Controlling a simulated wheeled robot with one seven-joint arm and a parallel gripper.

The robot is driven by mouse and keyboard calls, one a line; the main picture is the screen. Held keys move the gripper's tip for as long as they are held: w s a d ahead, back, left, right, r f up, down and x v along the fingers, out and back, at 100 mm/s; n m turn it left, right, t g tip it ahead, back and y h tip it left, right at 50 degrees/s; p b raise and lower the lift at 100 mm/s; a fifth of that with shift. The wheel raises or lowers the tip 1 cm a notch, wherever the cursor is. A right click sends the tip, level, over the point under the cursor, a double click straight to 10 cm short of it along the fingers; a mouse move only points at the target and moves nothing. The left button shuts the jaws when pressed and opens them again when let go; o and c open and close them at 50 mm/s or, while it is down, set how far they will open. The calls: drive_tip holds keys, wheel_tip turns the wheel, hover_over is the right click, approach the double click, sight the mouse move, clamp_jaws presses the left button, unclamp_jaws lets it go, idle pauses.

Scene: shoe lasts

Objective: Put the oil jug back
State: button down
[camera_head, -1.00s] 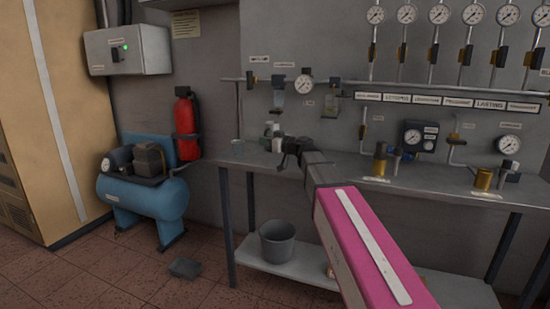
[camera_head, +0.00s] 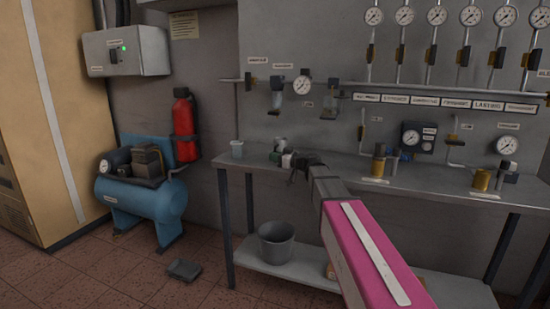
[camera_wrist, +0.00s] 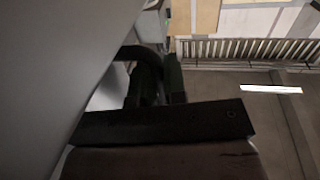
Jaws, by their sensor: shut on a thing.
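My gripper (camera_head: 301,163) is over the left part of the bench and shut on a small pale and dark green thing, which I take to be the oil jug (camera_head: 287,160). The jug is mostly hidden by my gripper and very small in the head view. I cannot tell whether its base touches the bench top. In the wrist view, my gripper's dark fingers (camera_wrist: 155,85) are close together and in shadow, and the held part is hard to make out.
The grey bench (camera_head: 345,167) runs along the wall. Brass fittings (camera_head: 379,165) stand farther right, below wall gauges and pipes. A bucket (camera_head: 276,243) is on the lower shelf. A blue compressor (camera_head: 142,200) stands left.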

drive_tip(key=c, duration=1.2)
unclamp_jaws()
drive_tip(key=shift+f, duration=0.1)
drive_tip(key=shift+o, duration=0.2)
drive_tip(key=v, duration=1.2)
